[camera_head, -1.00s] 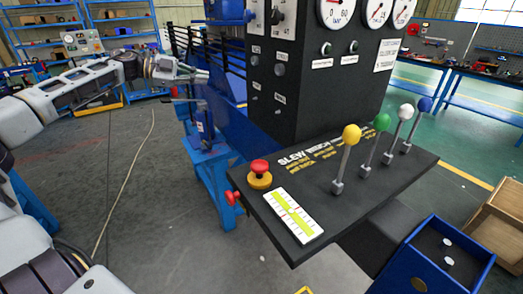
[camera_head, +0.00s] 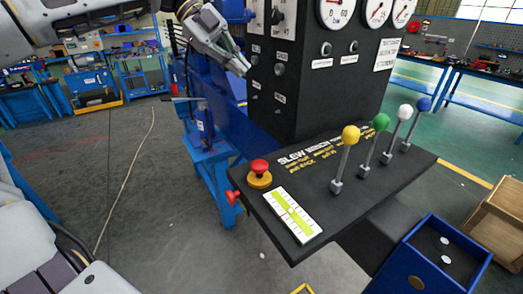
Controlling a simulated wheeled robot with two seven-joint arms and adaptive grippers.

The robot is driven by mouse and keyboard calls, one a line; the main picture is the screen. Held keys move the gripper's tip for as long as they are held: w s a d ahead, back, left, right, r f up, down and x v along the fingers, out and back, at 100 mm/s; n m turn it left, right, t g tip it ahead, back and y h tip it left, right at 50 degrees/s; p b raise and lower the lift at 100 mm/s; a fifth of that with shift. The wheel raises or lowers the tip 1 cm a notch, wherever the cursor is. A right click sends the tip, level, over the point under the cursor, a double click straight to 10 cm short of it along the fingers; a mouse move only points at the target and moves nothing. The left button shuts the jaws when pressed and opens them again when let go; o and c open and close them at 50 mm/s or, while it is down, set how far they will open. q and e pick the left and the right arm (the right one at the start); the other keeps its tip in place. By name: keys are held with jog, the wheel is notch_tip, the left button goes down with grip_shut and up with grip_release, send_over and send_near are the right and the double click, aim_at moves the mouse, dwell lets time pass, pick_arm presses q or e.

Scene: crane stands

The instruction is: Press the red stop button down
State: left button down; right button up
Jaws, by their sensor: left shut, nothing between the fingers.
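The red stop button (camera_head: 260,166) is a mushroom head on a yellow base (camera_head: 260,181) at the left end of the black control panel (camera_head: 290,240). Its head stands up clear of the base and nothing touches it. My left gripper (camera_head: 246,70) is shut and empty. It appears above and slightly left of the button in the picture, near the left edge of the black gauge cabinet (camera_head: 325,100); I cannot tell whether it touches the cabinet. My right gripper is not in view.
Levers with yellow (camera_head: 351,134), green (camera_head: 381,122), white (camera_head: 405,111) and blue (camera_head: 424,104) knobs stand right of the button. A white and green chart (camera_head: 292,214) lies beside it. A second red knob (camera_head: 233,197) sits on the panel's left side. A blue bin (camera_head: 440,262) is at lower right.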

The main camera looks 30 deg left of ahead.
pick_arm(q)
jog(key=s+d+f+g+y, duration=0.1)
jog(key=s+d+g+y, duration=0.2)
jog(key=s+d, duration=0.6)
jog(key=y, duration=0.2)
jog(key=shift+s+d+m+g+y+p, duration=0.2)
jog(key=shift+m+g+y+p, duration=0.1)
jog(key=shift+m+g+y, duration=0.1)
jog(key=shift+f, duration=0.15)
jog(key=p, duration=0.1)
send_over(261, 165)
notch_tip(261, 165, down, 12)
jog(key=shift+r, duration=0.2)
jog(key=shift+w+f, duration=0.1)
jog(key=shift+f, duration=0.75)
jog(key=shift+f, duration=0.1)
